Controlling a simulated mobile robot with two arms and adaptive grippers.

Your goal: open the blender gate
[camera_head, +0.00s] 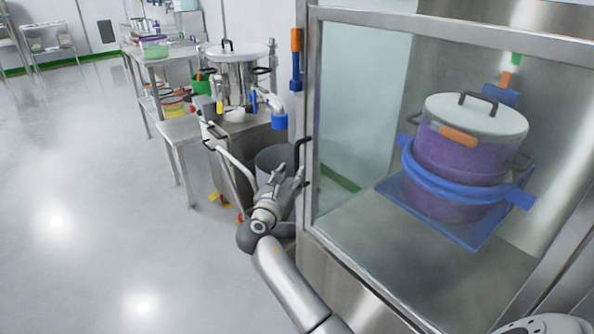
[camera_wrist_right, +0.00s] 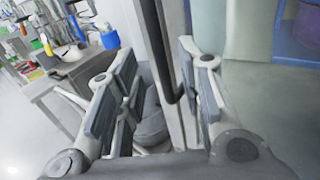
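The blender gate (camera_head: 365,120) is a clear panel in a metal frame, at the right in the head view. It looks closed, but its far edge is partly hidden. Its dark handle (camera_head: 299,150) is on the left upright of the frame. My right gripper (camera_head: 287,177) is at the handle's height, close to it. In the right wrist view the handle (camera_wrist_right: 160,50) runs between the spread fingers of the right gripper (camera_wrist_right: 157,75), with gaps on both sides. Whether any finger touches it is unclear. My left gripper is not in view.
Behind the gate is a purple drum (camera_head: 460,155) with a pale lid, held by a blue ring. A grey bin (camera_head: 272,160) and a steel bench with equipment (camera_head: 240,125) stand beyond the gripper. The floor (camera_head: 100,210) at left is clear.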

